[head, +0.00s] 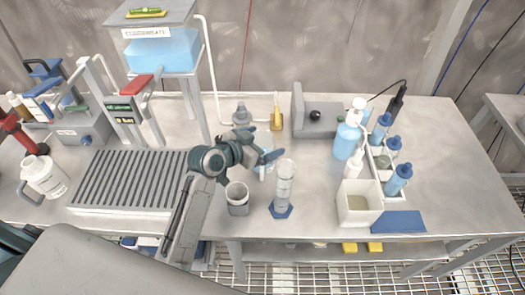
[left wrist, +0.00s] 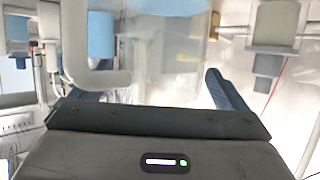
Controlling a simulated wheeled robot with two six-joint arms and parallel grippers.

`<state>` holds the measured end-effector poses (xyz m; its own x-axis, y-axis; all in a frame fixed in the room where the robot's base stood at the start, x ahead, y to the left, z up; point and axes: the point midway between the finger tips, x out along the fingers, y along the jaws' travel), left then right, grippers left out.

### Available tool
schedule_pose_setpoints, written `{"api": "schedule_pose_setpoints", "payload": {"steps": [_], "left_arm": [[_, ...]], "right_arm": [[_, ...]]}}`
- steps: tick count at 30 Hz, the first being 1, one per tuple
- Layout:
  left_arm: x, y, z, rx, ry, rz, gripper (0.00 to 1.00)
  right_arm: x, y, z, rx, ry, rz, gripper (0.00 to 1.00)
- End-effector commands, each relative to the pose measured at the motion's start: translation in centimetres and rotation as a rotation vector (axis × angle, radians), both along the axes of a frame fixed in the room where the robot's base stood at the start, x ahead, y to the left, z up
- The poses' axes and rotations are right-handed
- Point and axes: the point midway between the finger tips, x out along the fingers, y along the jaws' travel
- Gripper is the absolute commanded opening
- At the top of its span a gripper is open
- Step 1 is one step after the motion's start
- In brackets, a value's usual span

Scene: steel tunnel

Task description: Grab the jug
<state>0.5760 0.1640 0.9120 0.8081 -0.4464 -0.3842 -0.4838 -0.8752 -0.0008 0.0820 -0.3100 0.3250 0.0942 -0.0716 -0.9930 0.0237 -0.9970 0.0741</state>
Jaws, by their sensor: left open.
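A white jug (head: 45,176) with a grey handle on its left stands upright at the left end of the bench, well away from my left gripper. My left gripper (head: 264,146) is open above the middle of the bench, its blue fingers over a clear vessel with a pale blue tint (head: 266,171). The fingers and wrist partly hide this vessel. In the left wrist view, a large see-through vessel (left wrist: 165,65) fills the space beyond the jaws, with one blue finger at its right. I cannot tell whether the fingers touch it. My right gripper is out of view.
A grey cup (head: 238,207) and a clear measuring cylinder (head: 282,196) on a blue foot stand close to the gripper. A ribbed rack (head: 124,183) lies left. Bottles (head: 348,138) and a white box (head: 352,212) crowd the right. The far right bench end is clear.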

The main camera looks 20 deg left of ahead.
Motion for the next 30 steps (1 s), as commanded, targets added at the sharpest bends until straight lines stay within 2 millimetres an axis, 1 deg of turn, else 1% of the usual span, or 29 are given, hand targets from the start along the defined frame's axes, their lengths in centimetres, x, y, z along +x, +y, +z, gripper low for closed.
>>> {"api": "schedule_pose_setpoints", "payload": {"steps": [5, 6, 11, 12, 14, 15, 16, 22, 24, 26, 29, 30], "left_arm": [[0.0, 0.0, -0.1, 0.000, 0.000, 0.000, 0.95], [0.0, 0.0, -0.1, 0.000, 0.000, 0.000, 0.94], [0.0, 0.0, 0.0, 0.000, 0.000, 0.000, 0.62], [0.0, 0.0, 0.0, 0.000, 0.000, 0.000, 0.54], [0.0, 0.0, 0.0, 0.000, 0.000, 0.000, 0.42], [0.0, 0.0, 0.0, 0.000, 0.000, 0.000, 0.35], [0.0, 0.0, 0.0, 0.000, 0.000, 0.000, 0.30], [0.0, 0.0, 0.0, 0.000, -0.001, 0.000, 0.30], [0.0, 0.0, 0.4, 0.000, -0.002, 0.000, 0.30], [0.1, 0.0, 1.0, -0.001, -0.005, -0.001, 0.30], [0.1, 0.0, 2.7, 0.000, -0.007, 0.001, 0.30], [0.1, 0.0, 3.5, 0.001, -0.009, -0.001, 0.30]], "right_arm": [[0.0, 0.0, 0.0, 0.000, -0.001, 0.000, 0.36], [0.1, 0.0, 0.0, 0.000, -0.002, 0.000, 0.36], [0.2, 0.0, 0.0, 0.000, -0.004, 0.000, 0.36], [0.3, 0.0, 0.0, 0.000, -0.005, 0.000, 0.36], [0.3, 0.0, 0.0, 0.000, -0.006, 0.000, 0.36], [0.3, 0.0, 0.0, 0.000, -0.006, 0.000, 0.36], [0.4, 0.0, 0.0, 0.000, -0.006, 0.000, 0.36], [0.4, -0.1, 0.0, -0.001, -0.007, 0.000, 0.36], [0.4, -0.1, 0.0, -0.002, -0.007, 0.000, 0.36], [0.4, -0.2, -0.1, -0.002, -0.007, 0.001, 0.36], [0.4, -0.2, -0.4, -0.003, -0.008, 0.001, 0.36], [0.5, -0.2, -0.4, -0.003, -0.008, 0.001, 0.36]]}}
